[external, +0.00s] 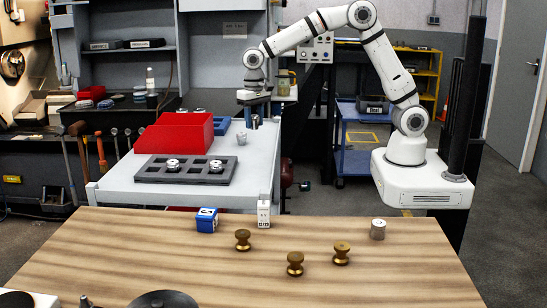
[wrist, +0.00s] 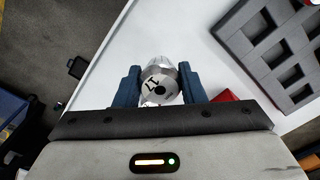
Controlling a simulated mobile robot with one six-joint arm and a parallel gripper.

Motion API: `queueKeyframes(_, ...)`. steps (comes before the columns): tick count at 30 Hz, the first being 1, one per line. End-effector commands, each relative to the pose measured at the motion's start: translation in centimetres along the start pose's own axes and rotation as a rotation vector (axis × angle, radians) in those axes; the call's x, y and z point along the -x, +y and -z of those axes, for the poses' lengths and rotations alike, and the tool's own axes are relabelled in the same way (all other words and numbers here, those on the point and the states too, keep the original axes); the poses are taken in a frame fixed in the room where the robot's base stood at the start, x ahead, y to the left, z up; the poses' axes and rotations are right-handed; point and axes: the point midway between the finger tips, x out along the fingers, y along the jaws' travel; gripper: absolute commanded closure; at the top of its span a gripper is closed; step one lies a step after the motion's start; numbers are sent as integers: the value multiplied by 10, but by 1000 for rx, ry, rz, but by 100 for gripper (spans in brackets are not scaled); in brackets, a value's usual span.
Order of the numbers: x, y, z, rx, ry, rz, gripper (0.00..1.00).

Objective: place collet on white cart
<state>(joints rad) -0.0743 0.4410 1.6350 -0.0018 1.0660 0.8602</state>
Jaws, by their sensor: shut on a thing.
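My gripper (external: 254,112) is above the back right part of the white cart (external: 257,165) in the external view, pointing down. In the wrist view its two blue fingers (wrist: 158,88) are shut on a silver collet (wrist: 160,80), which has dark marks like a number on its round end. The cart's white top (wrist: 190,35) lies behind the collet in that view. I cannot tell whether the collet touches it. A small grey metal piece (external: 242,137) shows on the cart just below and left of my gripper.
A dark tray (external: 150,177) on the cart holds silver round parts; its empty slots (wrist: 240,28) show in the wrist view. Brass knobs and small boxes are on the wooden table (external: 370,275) in front.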

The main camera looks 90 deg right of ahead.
Motion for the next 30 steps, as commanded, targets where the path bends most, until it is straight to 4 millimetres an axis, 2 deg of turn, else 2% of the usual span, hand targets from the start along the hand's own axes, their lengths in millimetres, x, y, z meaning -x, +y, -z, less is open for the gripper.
queueKeyframes(6, -40, 2, 0, -3, -3, -4, 90)
queueKeyframes(14, -64, 1, 0, -2, -2, -2, 90)
queueKeyframes(19, -88, 1, 0, -1, -3, -3, 90)
queueKeyframes(30, -96, 0, 0, -1, -1, -1, 90)
